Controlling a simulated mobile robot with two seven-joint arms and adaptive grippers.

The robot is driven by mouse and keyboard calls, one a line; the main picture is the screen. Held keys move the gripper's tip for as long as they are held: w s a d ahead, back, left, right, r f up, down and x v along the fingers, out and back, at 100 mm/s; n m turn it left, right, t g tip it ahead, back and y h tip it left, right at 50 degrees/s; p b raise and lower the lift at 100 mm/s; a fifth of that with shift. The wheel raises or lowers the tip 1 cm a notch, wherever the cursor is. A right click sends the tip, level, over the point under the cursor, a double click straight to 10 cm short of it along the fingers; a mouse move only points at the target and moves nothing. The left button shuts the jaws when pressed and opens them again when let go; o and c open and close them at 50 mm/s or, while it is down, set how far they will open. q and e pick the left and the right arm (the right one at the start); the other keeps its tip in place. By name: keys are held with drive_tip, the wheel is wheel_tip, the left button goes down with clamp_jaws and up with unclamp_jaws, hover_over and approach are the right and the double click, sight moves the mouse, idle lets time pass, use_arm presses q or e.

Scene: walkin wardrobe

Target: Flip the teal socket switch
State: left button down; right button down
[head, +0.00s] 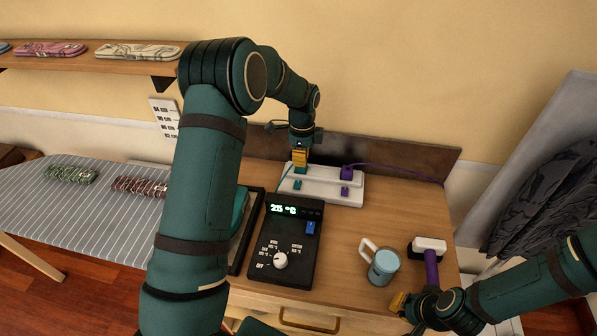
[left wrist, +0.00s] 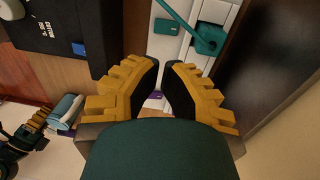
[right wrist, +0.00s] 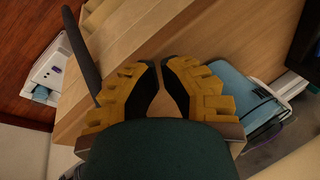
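The white socket strip (head: 322,186) lies at the back of the desk. The teal switch (head: 297,185) sits at its left front, below the teal plug (head: 301,170). The purple switch (head: 344,191) is to the right. My left gripper (head: 299,164) points down just above the teal plug, behind the teal switch. In the left wrist view the teal switch (left wrist: 167,27) shows ahead of the fingertips, which nearly meet with nothing between them. Whether they touch the strip is unclear. My right gripper (head: 397,303), fingertips nearly together and empty, is low near the desk's front right.
A black control panel (head: 286,245) with dial and blue switch stands in front of the strip. A mug (head: 383,265) and a white-headed, purple-handled item (head: 430,245) stand right. A purple cable (head: 400,170) runs along the dark backboard. The desk right of the strip is clear.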

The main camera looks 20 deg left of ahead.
use_arm(q)
drive_tip(key=shift+w+a+r, duration=0.1)
drive_tip(key=shift+r, duration=0.75)
drive_tip(key=shift+w+a+r, duration=0.1)
drive_tip(key=shift+r, duration=0.75)
use_arm(e)
drive_tip(key=shift+a, duration=0.15)
